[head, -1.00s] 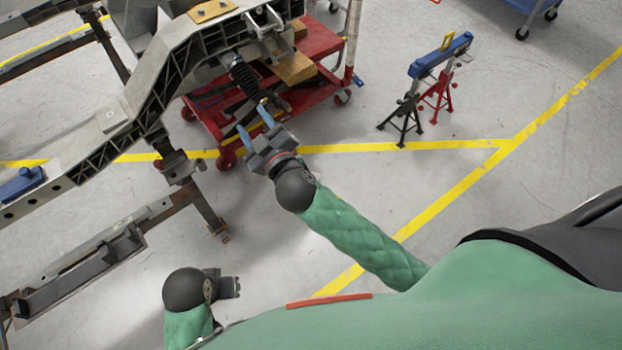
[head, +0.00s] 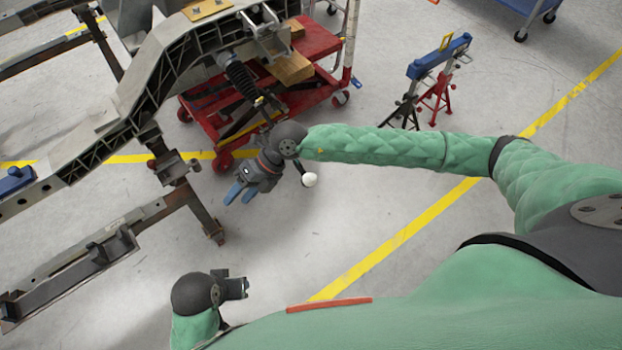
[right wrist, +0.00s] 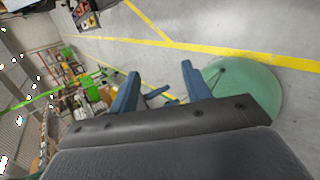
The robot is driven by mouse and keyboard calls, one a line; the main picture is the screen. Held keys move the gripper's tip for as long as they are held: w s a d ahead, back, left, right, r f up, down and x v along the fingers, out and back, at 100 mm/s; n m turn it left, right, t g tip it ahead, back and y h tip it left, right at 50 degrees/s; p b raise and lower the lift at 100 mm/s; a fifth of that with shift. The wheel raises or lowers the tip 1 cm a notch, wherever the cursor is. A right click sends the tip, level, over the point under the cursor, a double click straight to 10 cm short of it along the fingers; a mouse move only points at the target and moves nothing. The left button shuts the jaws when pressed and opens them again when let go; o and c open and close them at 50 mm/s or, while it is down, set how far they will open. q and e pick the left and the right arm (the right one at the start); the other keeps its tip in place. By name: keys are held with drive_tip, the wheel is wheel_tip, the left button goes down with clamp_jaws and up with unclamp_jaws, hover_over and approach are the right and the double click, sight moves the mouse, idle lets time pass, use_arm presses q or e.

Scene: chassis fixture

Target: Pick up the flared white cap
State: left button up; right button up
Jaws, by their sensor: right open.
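A small round white cap (head: 310,180) shows in the head view at the end of a short dark rod, just right of my right wrist. Its flare is too small to make out. My right gripper (head: 240,194) is open and empty, left of the cap and apart from it, with its blue fingers pointing down and left, away from the cap. The right wrist view shows both blue fingers spread (right wrist: 158,70) with nothing between them, and I do not make out the cap there. At bottom left of the head view part of my left arm shows, but no left fingers.
A grey chassis frame (head: 150,85) on stands fills the upper left. A red wheeled cart (head: 325,42) stands behind my right wrist. Stands with a blue bar (head: 440,55) are upper right. The floor right of the cap, with yellow lines, is clear.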

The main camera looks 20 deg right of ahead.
drive_tip(key=w+d+f+h, duration=0.4)
drive_tip(key=d+f+h, duration=0.1)
drive_tip(key=d, duration=0.5)
drive_tip(key=t+h, duration=0.2)
drive_tip(key=h, duration=0.2)
hover_over(311, 175)
drive_tip(key=shift+s+a+f, duration=0.1)
drive_tip(key=shift+a+f, duration=0.15)
drive_tip(key=shift+f, duration=0.45)
drive_tip(key=shift+d+f, duration=0.2)
drive_tip(key=shift+f, duration=0.8)
drive_tip(key=f, duration=0.1)
drive_tip(key=f+p, duration=0.1)
drive_tip(key=f, duration=0.2)
drive_tip(key=shift+w+d+f+p, duration=0.1)
drive_tip(key=shift+w+f+p, duration=0.2)
drive_tip(key=shift+f, duration=0.55)
use_arm(q)
drive_tip(key=a+r, duration=0.1)
drive_tip(key=s+a+r, duration=0.1)
drive_tip(key=shift+a+r+g+y, duration=0.1)
drive_tip(key=shift+r+g+y, duration=0.2)
use_arm(e)
drive_tip(key=c, duration=0.9)
